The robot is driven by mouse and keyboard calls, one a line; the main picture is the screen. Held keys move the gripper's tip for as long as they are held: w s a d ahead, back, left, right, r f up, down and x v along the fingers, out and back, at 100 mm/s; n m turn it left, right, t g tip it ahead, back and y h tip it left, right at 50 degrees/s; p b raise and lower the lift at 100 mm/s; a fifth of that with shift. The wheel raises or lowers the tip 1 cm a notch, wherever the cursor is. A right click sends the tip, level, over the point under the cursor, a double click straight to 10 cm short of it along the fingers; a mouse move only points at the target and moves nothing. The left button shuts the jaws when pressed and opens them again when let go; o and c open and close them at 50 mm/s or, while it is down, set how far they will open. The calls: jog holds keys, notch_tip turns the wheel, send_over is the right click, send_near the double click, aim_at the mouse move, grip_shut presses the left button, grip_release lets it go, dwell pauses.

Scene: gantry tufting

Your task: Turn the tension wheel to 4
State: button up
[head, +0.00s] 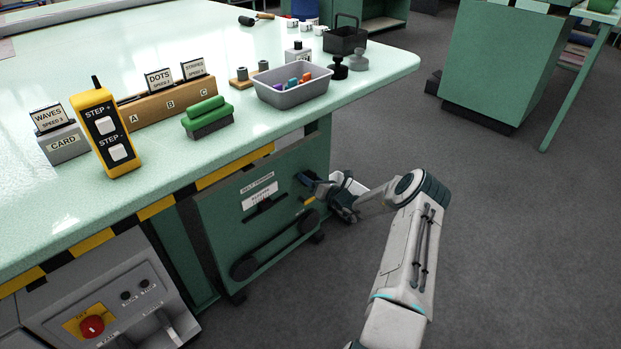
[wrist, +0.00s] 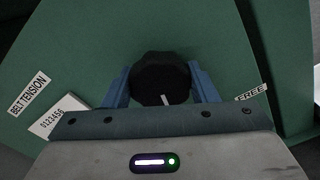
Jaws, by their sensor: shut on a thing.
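The tension wheel is a black round knob (wrist: 160,78) with a white mark, seen in the wrist view on a green panel. My gripper (wrist: 161,88) has its blue fingers on either side of the knob and is shut on it. In the head view my gripper (head: 310,182) reaches the green panel (head: 222,222) under the table and hides the knob. A "BELT TENSION" label (wrist: 28,94) and a white scale strip numbered 0 to 6 (wrist: 57,115) lie left of the knob in the wrist view. I cannot tell which number is set.
A "FREE" label (wrist: 250,92) is right of the knob. Below it in the head view, a black belt runs between two pulleys (head: 243,267). A grey control box with a red button (head: 92,326) stands at the lower left. Open floor (head: 500,230) lies to the right.

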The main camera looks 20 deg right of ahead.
jog(key=shift+m, duration=0.4)
jog(key=o, duration=1)
jog(key=p+v, duration=0.4)
jog(key=v, duration=1)
jog(key=shift+w, duration=0.1)
